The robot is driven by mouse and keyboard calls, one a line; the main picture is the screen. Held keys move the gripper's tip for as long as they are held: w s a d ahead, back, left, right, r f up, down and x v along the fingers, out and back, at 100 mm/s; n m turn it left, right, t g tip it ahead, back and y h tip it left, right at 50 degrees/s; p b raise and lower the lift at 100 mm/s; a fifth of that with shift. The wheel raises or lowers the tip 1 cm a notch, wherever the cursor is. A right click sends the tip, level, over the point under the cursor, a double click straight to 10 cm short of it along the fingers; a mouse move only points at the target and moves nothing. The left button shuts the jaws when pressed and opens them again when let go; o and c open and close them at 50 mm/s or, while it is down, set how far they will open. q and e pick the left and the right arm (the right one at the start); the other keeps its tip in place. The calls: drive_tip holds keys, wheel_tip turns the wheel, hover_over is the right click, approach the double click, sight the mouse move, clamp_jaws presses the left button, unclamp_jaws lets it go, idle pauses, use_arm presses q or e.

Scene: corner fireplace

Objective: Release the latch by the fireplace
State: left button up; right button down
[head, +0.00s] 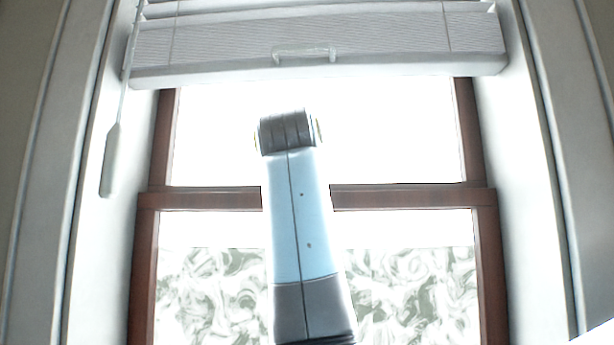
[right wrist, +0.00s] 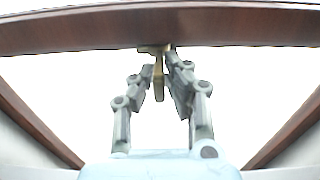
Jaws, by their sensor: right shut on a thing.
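In the right wrist view a small brass-coloured latch (right wrist: 158,86) hangs at the edge of a dark reddish-brown wooden rail (right wrist: 80,30). My right gripper (right wrist: 162,72) has its two grey fingers on either side of the latch and is shut on it, close to the rail. The latch's lower end shows between the fingers; part of it is hidden by them. In the head view the latch and both grippers are out of sight. A blue and grey link of my arm stands in front of the window there. No fireplace shows in either view.
The brown-framed window (head: 400,197) has a cross rail and patterned lower glass (head: 420,290). A white blind (head: 390,40) with a handle (head: 304,52) is drawn up at the top. A pale wand (head: 111,160) hangs at the left. White side walls flank the window.

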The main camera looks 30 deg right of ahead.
drive_tip(key=c, duration=1.4)
unclamp_jaws()
wheel_tip(320, 180, up, 10)
drive_tip(key=shift+r, duration=0.1)
